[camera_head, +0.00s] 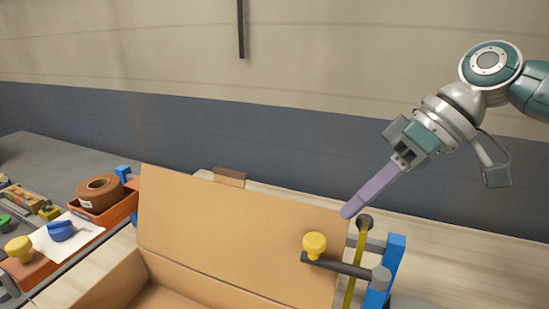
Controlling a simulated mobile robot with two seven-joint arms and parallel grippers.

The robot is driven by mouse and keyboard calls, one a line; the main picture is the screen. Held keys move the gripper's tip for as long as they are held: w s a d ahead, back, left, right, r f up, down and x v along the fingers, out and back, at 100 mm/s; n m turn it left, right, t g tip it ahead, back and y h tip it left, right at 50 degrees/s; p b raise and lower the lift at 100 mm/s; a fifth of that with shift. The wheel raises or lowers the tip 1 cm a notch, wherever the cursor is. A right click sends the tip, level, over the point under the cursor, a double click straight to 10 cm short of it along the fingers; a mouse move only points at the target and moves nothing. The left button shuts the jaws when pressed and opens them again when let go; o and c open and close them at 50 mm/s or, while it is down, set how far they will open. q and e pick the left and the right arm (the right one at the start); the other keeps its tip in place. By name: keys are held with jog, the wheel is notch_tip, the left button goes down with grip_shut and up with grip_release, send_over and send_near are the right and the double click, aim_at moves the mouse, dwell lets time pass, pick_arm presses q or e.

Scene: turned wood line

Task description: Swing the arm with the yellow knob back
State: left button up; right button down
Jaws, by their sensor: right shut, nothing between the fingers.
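The yellow knob (314,244) stands near the left end of a dark arm (345,266). The arm's right end meets a grey cylinder (380,277) beside a blue post (394,262). In the picture the arm lies across the right part of the raised flap (225,230) of a cardboard box; I cannot tell if they touch. My right gripper (350,211) is shut and empty. Its purple fingers point down and left, with the tips above and right of the knob, apart from it. My left gripper is not in view.
A yellow strip (349,290) runs down from a dark round piece (364,222) by the blue post. At the left are an orange tray (112,212) with a brown tape roll (100,192), a blue object (61,230) on white paper, and another yellow knob (18,248).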

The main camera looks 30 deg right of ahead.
jog(key=shift+x, duration=1.6)
jog(key=shift+a+r, duration=0.1)
jog(key=shift+a, duration=0.05)
